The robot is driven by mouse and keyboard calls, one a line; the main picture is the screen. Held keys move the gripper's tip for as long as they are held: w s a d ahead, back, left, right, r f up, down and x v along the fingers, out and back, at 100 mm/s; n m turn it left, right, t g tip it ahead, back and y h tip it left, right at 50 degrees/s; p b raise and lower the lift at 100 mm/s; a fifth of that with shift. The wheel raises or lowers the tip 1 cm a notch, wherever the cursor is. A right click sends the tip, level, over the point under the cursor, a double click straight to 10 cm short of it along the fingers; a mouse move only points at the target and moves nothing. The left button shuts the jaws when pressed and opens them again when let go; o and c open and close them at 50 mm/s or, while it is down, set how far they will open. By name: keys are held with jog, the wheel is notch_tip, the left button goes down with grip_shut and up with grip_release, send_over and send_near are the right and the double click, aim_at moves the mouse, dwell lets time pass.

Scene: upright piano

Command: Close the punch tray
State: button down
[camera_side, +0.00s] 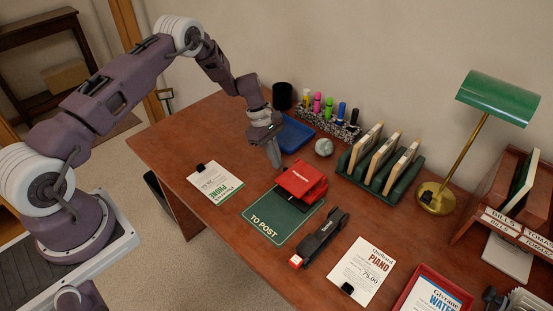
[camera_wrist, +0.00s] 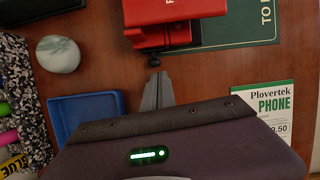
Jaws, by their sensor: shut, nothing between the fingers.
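The red punch (camera_side: 302,179) sits on the green "TO POST" mat (camera_side: 262,222), and a dark flat part shows at its lower left side. In the wrist view the punch (camera_wrist: 175,12) is at the top, cut off by the frame edge. A small black knob (camera_wrist: 154,61) sticks out from its near side; I cannot tell how far its tray is out. My gripper (camera_side: 276,165) points down beside the punch, its fingers together and empty. In the wrist view my fingertips (camera_wrist: 158,76) are just below the knob, with a small apparent gap.
A blue tray (camera_side: 296,136) and a round pale stone (camera_side: 324,147) lie behind. A green rack (camera_side: 380,175) stands to the right.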

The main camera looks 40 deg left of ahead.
jog(key=a, duration=0.2)
jog(key=a+r, duration=0.1)
jog(key=a, duration=0.1)
jog(key=shift+s+r, duration=0.1)
jog(key=shift+r, duration=0.1)
jog(key=d+v, duration=0.1)
jog(key=v, duration=0.8)
jog(key=s+d+r+m+y, duration=0.1)
jog(key=s+d+r+m, duration=0.15)
jog(key=r, duration=0.45)
jog(key=s+d+r+m+t, duration=0.1)
jog(key=s+d+r+m, duration=0.15)
jog(key=r, duration=0.45)
jog(key=s+d+r+m+y, duration=0.1)
jog(key=s+d+r+m, duration=0.15)
jog(key=r, duration=0.45)
jog(key=s+d+r+m+t+y, duration=0.1)
jog(key=s+d+r+m, duration=0.1)
jog(key=s+r, duration=0.3)
jog(key=s+d+r+m+t, duration=0.1)
jog(key=s+r+m, duration=0.15)
jog(key=s, duration=0.45)
jog(key=s+d+f+m+t+y, duration=0.1)
jog(key=s+m, duration=0.6)
jog(key=s, duration=0.8)
jog(key=shift+f+t, duration=0.25)
jog(key=shift+t, duration=0.35)
